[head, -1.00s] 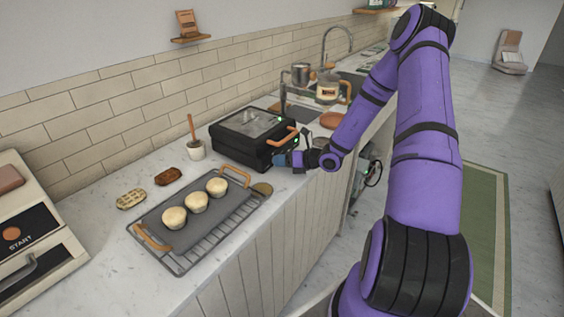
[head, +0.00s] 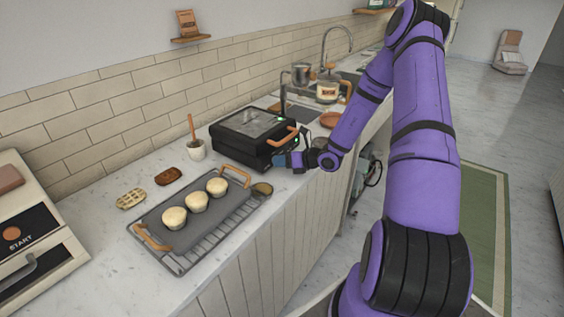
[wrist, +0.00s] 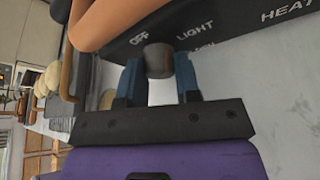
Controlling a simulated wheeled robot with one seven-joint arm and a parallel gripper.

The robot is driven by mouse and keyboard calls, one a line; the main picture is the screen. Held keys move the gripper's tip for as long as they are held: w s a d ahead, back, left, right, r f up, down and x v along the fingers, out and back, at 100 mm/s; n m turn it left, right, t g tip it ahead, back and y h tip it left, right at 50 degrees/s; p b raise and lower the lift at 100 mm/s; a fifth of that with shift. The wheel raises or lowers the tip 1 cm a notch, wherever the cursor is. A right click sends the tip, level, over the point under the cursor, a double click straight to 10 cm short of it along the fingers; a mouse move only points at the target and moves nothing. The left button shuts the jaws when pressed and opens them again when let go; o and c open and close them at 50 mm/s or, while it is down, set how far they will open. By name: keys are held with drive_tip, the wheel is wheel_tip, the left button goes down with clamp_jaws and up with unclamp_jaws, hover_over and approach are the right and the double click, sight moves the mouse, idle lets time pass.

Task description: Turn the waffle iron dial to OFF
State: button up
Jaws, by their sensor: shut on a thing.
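The black waffle iron (head: 255,138) stands on the counter, with an orange handle (head: 284,136) on its front. In the wrist view its front panel (wrist: 225,25) reads OFF, LIGHT and HEAT, with one more word partly hidden. The dark round dial (wrist: 158,60) sits below and between OFF and LIGHT. My gripper (wrist: 160,72) has its blue fingers on both sides of the dial and is shut on it. In the head view my gripper (head: 285,159) is at the front of the iron. Which mark the dial points to cannot be told.
A dark tray (head: 160,215) with several pale muffins lies on a wire rack (head: 230,222) to the left. A brown waffle (head: 168,176) and a white cup (head: 196,149) are near the iron. The orange handle (wrist: 92,22) passes close above my fingers.

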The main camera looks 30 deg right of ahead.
drive_tip(key=n+h, duration=0.1)
drive_tip(key=n, duration=0.1)
drive_tip(key=n+h, duration=0.1)
drive_tip(key=n, duration=0.1)
drive_tip(key=shift+a+t+h, duration=0.2)
drive_tip(key=shift+t+h, duration=0.1)
drive_tip(key=shift+h, duration=0.1)
drive_tip(key=n+t+h, duration=0.1)
drive_tip(key=n+h, duration=0.1)
drive_tip(key=n, duration=0.2)
drive_tip(key=shift+s+h, duration=0.1)
drive_tip(key=shift+h, duration=0.3)
idle(0.3)
drive_tip(key=o, duration=0.9)
drive_tip(key=shift+s, duration=0.1)
drive_tip(key=v, duration=1)
drive_tip(key=shift+s+a, duration=0.1)
drive_tip(key=shift+s, duration=0.2)
